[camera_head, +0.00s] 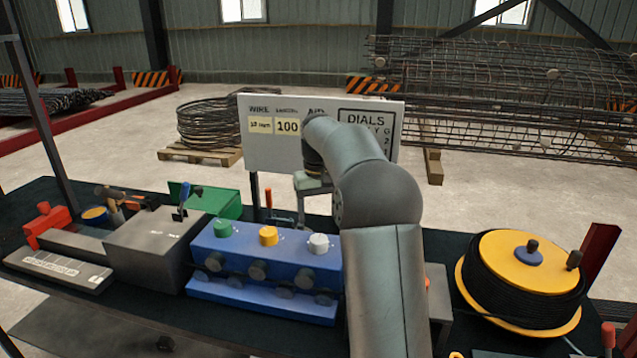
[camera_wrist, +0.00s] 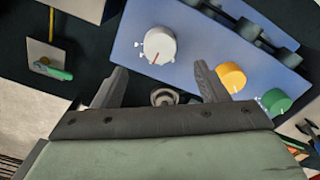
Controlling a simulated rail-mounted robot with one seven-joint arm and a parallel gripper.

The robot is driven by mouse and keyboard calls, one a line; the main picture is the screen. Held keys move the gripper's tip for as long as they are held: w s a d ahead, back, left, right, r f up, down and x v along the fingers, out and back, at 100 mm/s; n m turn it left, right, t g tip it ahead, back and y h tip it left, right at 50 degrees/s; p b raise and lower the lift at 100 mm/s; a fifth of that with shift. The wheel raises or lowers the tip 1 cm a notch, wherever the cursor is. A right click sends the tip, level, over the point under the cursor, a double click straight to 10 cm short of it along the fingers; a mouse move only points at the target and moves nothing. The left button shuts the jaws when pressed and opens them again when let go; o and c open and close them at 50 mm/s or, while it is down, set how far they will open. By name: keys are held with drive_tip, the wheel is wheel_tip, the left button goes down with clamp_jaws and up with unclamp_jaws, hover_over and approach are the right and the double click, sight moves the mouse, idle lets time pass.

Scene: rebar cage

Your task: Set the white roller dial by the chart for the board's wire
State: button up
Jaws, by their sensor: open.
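The white roller dial (camera_head: 318,243) sits on top of the blue roller block (camera_head: 265,260), right of the yellow dial (camera_head: 268,235) and green dial (camera_head: 222,228). In the wrist view the white dial (camera_wrist: 159,44) shows a red pointer line toward the picture's bottom. My gripper (camera_wrist: 160,75) is open and empty, its fingers spread apart near the white dial. In the head view my gripper (camera_head: 312,184) is above and behind the block. The board (camera_head: 258,158) reads WIRE, with a small card ending in mm, and 100. My arm hides part of its DIALS chart (camera_head: 366,117).
A yellow-topped cable spool (camera_head: 525,265) stands right. An orange-handled tool (camera_head: 268,198) stands upright behind the block.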

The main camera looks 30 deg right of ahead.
wheel_tip(320, 180, up, 10)
drive_tip(key=shift+f, duration=0.25)
idle(0.4)
drive_tip(key=s+a+f+n, duration=0.1)
drive_tip(key=s+a+f, duration=0.1)
drive_tip(key=s+a, duration=0.5)
drive_tip(key=s+a+f, duration=0.3)
drive_tip(key=s+a, duration=0.3)
drive_tip(key=s, duration=0.3)
drive_tip(key=s+a+f, duration=0.2)
drive_tip(key=s+f, duration=0.3)
drive_tip(key=s, duration=0.4)
drive_tip(key=s+a+f, duration=0.2)
drive_tip(key=s+f, duration=0.4)
drive_tip(key=s, duration=0.3)
drive_tip(key=shift+s+a+f+n+t, duration=0.3)
drive_tip(key=shift+s+a+n+t, duration=0.05)
drive_tip(key=shift+n+t, duration=0.05)
